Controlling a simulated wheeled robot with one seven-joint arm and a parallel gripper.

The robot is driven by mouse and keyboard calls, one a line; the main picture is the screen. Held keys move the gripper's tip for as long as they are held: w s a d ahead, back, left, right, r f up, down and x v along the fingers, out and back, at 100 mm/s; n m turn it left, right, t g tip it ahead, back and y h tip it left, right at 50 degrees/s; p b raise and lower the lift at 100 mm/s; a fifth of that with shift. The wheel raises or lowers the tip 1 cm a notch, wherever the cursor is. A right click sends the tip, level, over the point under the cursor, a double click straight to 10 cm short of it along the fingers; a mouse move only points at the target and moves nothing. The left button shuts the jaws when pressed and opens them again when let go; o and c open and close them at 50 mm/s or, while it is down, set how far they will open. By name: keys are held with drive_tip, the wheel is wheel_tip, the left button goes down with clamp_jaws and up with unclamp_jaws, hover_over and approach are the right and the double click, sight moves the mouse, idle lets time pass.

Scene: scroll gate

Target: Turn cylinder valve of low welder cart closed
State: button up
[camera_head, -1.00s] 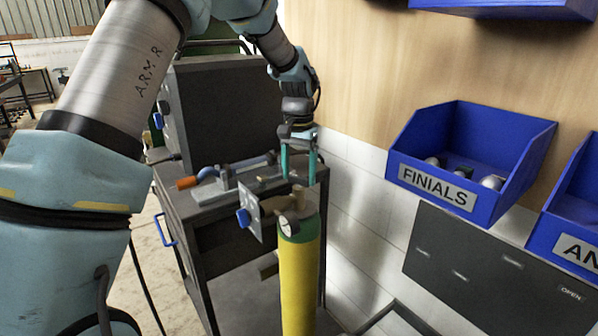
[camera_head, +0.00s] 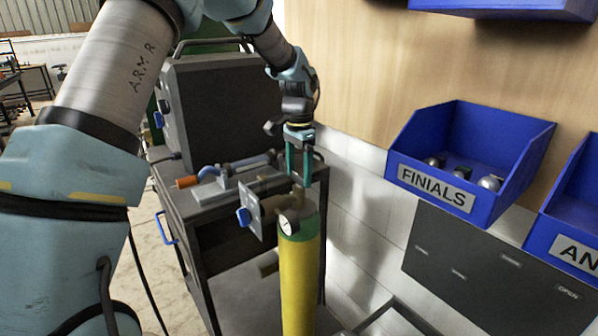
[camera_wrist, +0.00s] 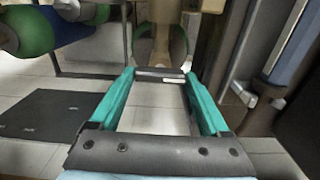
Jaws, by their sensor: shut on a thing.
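A yellow gas cylinder (camera_head: 300,275) with a green shoulder stands upright at the front right of the dark welder cart (camera_head: 225,250). A brass valve (camera_head: 298,193) tops it, with a round gauge (camera_head: 288,222) beside it. My gripper (camera_head: 298,180) points down over the valve, its teal fingers at the valve's top. In the wrist view a dark bar with a small pale mark (camera_wrist: 160,74) spans between the fingertips, and my gripper (camera_wrist: 157,76) is shut on it. It appears to be the valve handle. The exact contact is too small to see in the head view.
A torch with an orange tip (camera_head: 187,182) lies on the cart top, left of the gripper. A grey welder box (camera_head: 220,105) stands behind it. The wall with a blue FINIALS bin (camera_head: 470,165) and a dark panel (camera_head: 490,260) is close on the right.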

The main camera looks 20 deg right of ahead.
sight(299, 176)
drive_tip(key=o, duration=1.2)
drive_tip(key=shift+r, duration=0.15)
wheel_tip(299, 176, up, 11)
drive_tip(key=b, duration=0.2)
drive_tip(key=shift+f+b, duration=0.2)
drive_tip(key=shift+b, duration=0.15)
drive_tip(key=s+a+f+n, duration=0.1)
drive_tip(key=a+f+n, duration=0.2)
drive_tip(key=a, duration=0.6)
drive_tip(key=s+a+f+n+t, duration=0.1)
drive_tip(key=a+f+n, duration=0.25)
drive_tip(key=a, duration=0.65)
drive_tip(key=s+a+f+n, duration=0.2)
drive_tip(key=a+n, duration=0.2)
drive_tip(key=a, duration=0.5)
drive_tip(key=s+a+f+n, duration=0.1)
drive_tip(key=s+a, duration=0.1)
drive_tip(key=a, duration=0.1)
drive_tip(key=s+a+f+n, duration=0.1)
drive_tip(key=s+a+n, duration=0.1)
drive_tip(key=a, duration=0.1)
drive_tip(key=s+a+f+n, duration=0.1)
drive_tip(key=s+a, duration=0.1)
drive_tip(key=s, duration=0.1)
drive_tip(key=shift+a+f+t, duration=0.1)
drive_tip(key=shift+a+t, duration=0.2)
drive_tip(key=shift+a, duration=0.1)
